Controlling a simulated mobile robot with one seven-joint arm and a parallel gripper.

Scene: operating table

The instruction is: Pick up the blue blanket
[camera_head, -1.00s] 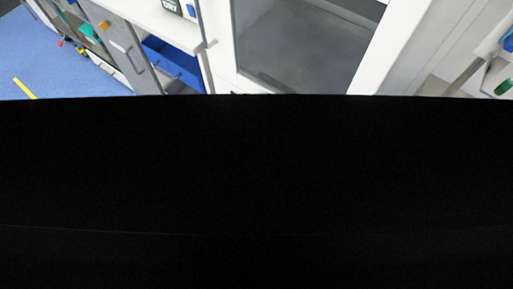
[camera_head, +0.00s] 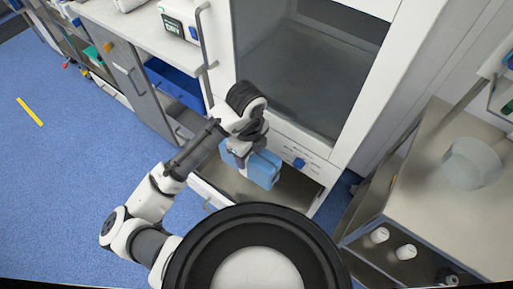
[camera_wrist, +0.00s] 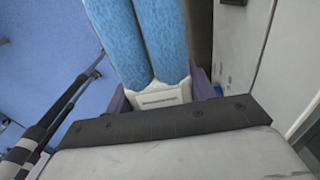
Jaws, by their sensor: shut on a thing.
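The blue blanket (camera_head: 265,172) is folded and light blue. In the head view it is at or just above the open drawer under the white cabinet; I cannot tell whether it touches the drawer. My gripper (camera_head: 242,158) is shut on the blanket's left part. In the wrist view the blanket (camera_wrist: 145,40) shows as two thick blue folds. The far end of the blanket is out of the wrist view.
The open drawer (camera_head: 213,168) juts out below the glass-fronted cabinet (camera_head: 312,70). A counter (camera_head: 150,30) with a blue bin (camera_head: 172,84) beneath stands to the left. A bench (camera_head: 440,205) with a clear bowl (camera_head: 472,163) stands to the right. The blue floor (camera_head: 70,170) at left is open.

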